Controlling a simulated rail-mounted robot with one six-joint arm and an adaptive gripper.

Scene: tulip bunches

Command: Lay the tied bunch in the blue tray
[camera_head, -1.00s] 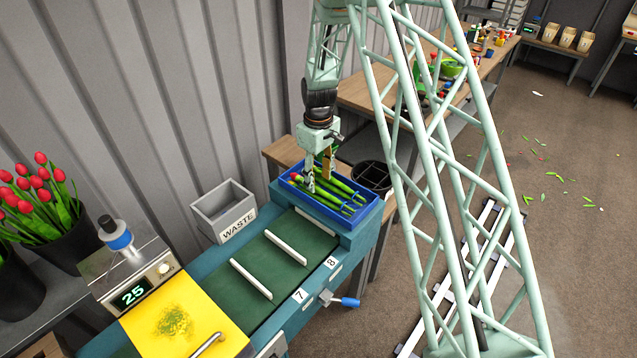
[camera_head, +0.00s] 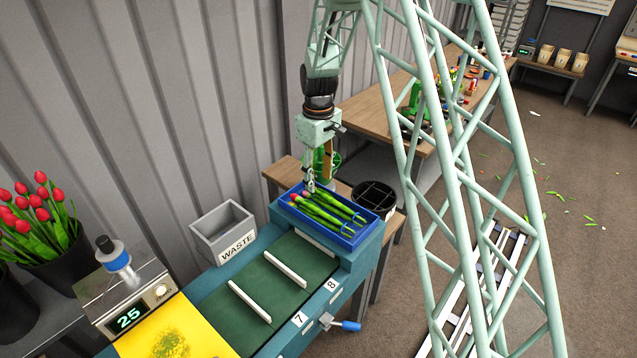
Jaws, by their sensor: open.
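The tied bunch (camera_head: 326,211) lies in the blue tray (camera_head: 347,243) at the end of the green belt. Its green stems point to the lower right and a red or pink bud shows at the upper left end. My gripper (camera_head: 318,187) is open, pointing down above the back part of the tray. Its fingers look clear of the stems, though one fingertip is close to the bud end. The tie on the bunch is too small to make out.
A grey WASTE bin (camera_head: 223,230) stands left of the tray. A black round container (camera_head: 374,197) stands close to the tray's right. The green belt (camera_head: 262,290) with white dividers is empty. Red tulips (camera_head: 38,215) stand at far left.

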